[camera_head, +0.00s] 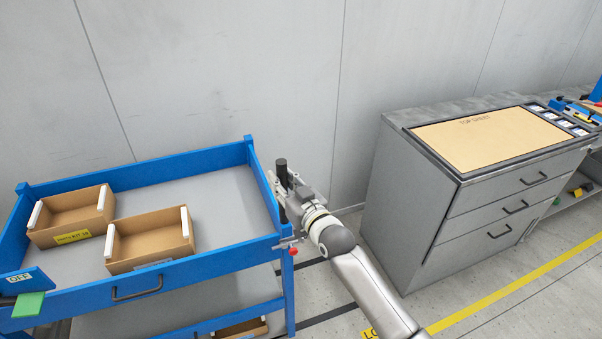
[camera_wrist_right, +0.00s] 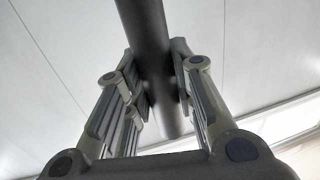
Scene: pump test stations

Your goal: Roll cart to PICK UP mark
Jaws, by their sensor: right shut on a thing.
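The blue cart (camera_head: 225,260) with a grey top deck stands at the left in the head view. A dark upright handle post (camera_head: 282,172) rises at its right end. My right gripper (camera_head: 284,190) is at that post. In the right wrist view the gripper fingers (camera_wrist_right: 158,85) close from both sides on the dark round bar (camera_wrist_right: 150,45). The PICK UP mark cannot be made out; only a piece of a yellow floor label (camera_head: 369,334) shows beside my right arm. My left gripper is out of view.
Two cardboard bins (camera_head: 72,217) and (camera_head: 150,240) sit on the cart's deck. A green tab and sign (camera_head: 28,304) are at its front left. A grey drawer cabinet (camera_head: 480,215) stands at the right. A yellow floor line (camera_head: 510,287) runs before it. A grey wall is behind.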

